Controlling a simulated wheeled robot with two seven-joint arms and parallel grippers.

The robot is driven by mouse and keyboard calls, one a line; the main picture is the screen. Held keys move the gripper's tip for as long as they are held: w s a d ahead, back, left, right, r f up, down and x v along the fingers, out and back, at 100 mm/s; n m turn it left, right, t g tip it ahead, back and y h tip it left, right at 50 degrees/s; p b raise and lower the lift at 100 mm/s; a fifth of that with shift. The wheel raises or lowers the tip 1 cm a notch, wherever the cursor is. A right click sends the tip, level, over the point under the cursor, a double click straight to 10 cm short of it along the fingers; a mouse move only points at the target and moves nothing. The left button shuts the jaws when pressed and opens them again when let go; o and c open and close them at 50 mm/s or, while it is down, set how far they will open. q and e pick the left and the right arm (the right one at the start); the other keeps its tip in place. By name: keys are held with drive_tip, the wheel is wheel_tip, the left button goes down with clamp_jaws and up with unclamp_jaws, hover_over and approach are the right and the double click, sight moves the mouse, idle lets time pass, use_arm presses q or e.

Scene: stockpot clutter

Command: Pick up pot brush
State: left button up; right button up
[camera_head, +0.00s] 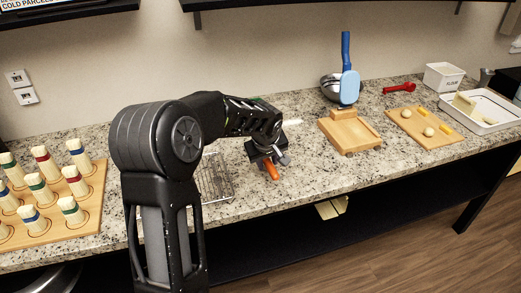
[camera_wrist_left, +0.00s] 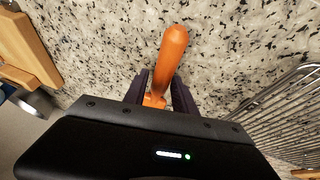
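An orange handle (camera_head: 271,170), which I take to be the pot brush's, shows at my left gripper (camera_head: 268,158) above the granite counter. In the left wrist view the orange handle (camera_wrist_left: 168,60) runs between the two dark fingers of my left gripper (camera_wrist_left: 160,92), with its rounded end pointing away. The fingers are close on both sides of its narrower part; whether they press on it I cannot tell. The rest of the brush is hidden by the gripper. My right gripper is out of view.
A wire rack (camera_head: 214,178) lies left of the gripper. A board of coloured pegs (camera_head: 88,205) is far left. Speckled counter (camera_head: 300,178) is clear in front.

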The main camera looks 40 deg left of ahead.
use_arm(q)
drive_tip(key=shift+w+a+f, duration=0.1)
drive_tip(key=shift+w+f, duration=0.05)
drive_tip(key=shift+f, duration=0.2)
idle(0.3)
clamp_jaws()
